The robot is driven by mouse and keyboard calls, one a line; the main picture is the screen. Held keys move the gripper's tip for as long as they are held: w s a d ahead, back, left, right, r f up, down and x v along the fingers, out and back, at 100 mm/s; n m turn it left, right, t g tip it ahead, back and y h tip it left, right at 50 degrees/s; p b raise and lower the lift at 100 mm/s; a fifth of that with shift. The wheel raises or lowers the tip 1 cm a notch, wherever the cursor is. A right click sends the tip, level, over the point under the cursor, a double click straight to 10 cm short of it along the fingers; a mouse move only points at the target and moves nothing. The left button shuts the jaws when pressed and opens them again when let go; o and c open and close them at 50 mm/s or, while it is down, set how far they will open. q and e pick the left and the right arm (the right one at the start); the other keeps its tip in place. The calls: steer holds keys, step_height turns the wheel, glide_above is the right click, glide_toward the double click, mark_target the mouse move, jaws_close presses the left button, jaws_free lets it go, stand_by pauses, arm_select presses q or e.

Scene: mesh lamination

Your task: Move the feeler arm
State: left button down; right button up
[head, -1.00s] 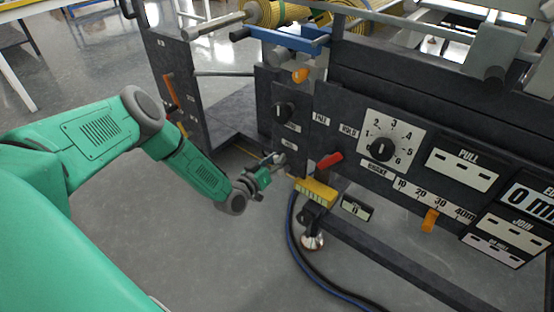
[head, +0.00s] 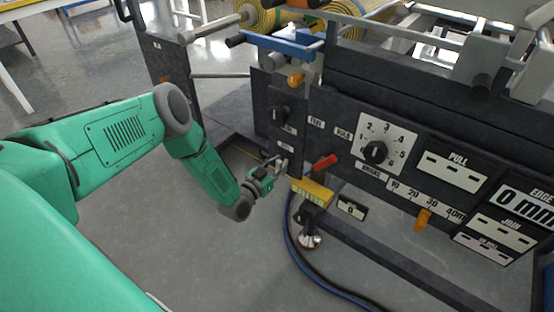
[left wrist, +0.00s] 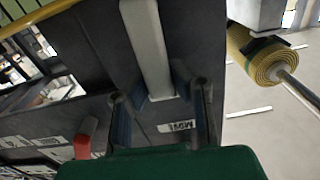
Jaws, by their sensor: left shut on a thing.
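A light grey bar (left wrist: 148,45), which I take to be the feeler arm, runs down from the top in the left wrist view, along the dark machine panel. Its lower end lies between the two fingers of my left gripper (left wrist: 160,112), and the gripper is shut on it. The bar is too small there to make out clearly. My right gripper is not in view.
A yellow block (head: 312,192) sits just right of and below the gripper, with dark hoses under it. An orange knob (head: 295,79) and a blue bar (head: 285,43) are above. Yellow mesh rolls (head: 275,14) lie at the back.

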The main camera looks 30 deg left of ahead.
arm_select(q)
steer(key=shift+s+d+f+m, duration=0.1)
steer(key=shift+d+m, duration=0.15)
steer(key=shift+m, duration=0.35)
steer(key=shift+s+d+f+m, duration=0.1)
steer(key=shift+d+m, duration=0.15)
steer(key=shift+m, duration=0.35)
steer(key=c, duration=1.4)
jaws_free()
steer(key=shift+w, duration=0.1)
steer(key=s, duration=1.2)
steer(key=shift+a, duration=0.45)
steer(key=shift+f, duration=0.1)
